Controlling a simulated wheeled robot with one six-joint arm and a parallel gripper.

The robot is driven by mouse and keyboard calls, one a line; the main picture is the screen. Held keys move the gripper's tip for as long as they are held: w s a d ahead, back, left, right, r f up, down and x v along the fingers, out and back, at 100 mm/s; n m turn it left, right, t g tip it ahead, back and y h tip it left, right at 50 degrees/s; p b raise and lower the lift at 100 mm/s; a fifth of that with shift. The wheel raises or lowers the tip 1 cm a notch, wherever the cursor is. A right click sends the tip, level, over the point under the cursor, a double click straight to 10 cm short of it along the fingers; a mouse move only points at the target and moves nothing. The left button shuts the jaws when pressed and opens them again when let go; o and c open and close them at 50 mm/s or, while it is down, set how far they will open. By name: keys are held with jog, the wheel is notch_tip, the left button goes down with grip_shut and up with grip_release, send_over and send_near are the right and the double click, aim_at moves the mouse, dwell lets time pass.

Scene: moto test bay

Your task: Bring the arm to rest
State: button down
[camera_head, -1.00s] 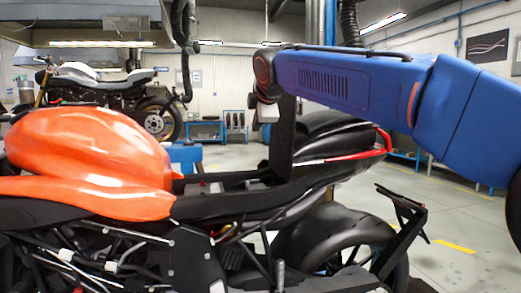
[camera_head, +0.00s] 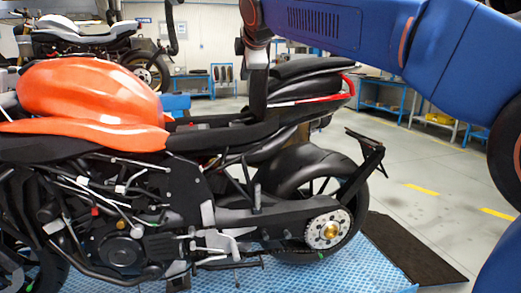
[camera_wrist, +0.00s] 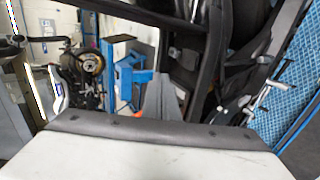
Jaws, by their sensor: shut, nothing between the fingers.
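My arm (camera_head: 330,22) is blue and reaches in from the right in the head view, stretching above the motorcycle's tail. Its wrist end is at the upper middle, over the seat area. My gripper (camera_wrist: 161,85) shows in the wrist view as a narrow grey wedge with its fingers together, shut and empty. In the head view I cannot make out the fingers. The orange motorcycle (camera_head: 95,90) stands side-on below and beyond the arm. I cannot tell how much room there is between the wrist and the black tail (camera_head: 305,85).
The motorcycle stands on a blue patterned platform (camera_head: 385,272) with a dark ramp (camera_head: 415,250) at its right. A white motorcycle (camera_head: 85,37) is behind at left. Blue benches (camera_head: 383,98) line the back wall. The grey floor at right is clear.

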jog(key=s+d+f+m+g+h, duration=0.1)
jog(key=s+d+f+m, duration=0.4)
jog(key=s+d+f, duration=0.55)
jog(key=s+d+f+m+g+h, duration=0.15)
jog(key=s+d+f+m, duration=0.5)
jog(key=d, duration=0.65)
jog(key=s+d+f+m+g, duration=0.1)
jog(key=s+d+f+m, duration=0.2)
jog(key=s+f, duration=0.5)
jog(key=s+d+f+m+g, duration=0.1)
jog(key=s+d+f+m, duration=0.2)
jog(key=s+f, duration=0.5)
jog(key=s+d+f+m+g, duration=0.1)
jog(key=s+d+f+m, duration=0.2)
jog(key=s+f, duration=0.6)
jog(key=shift+d+f+m, duration=0.35)
jog(key=shift+d+f, duration=0.05)
jog(key=shift+d, duration=0.15)
jog(key=shift+g+h, duration=0.25)
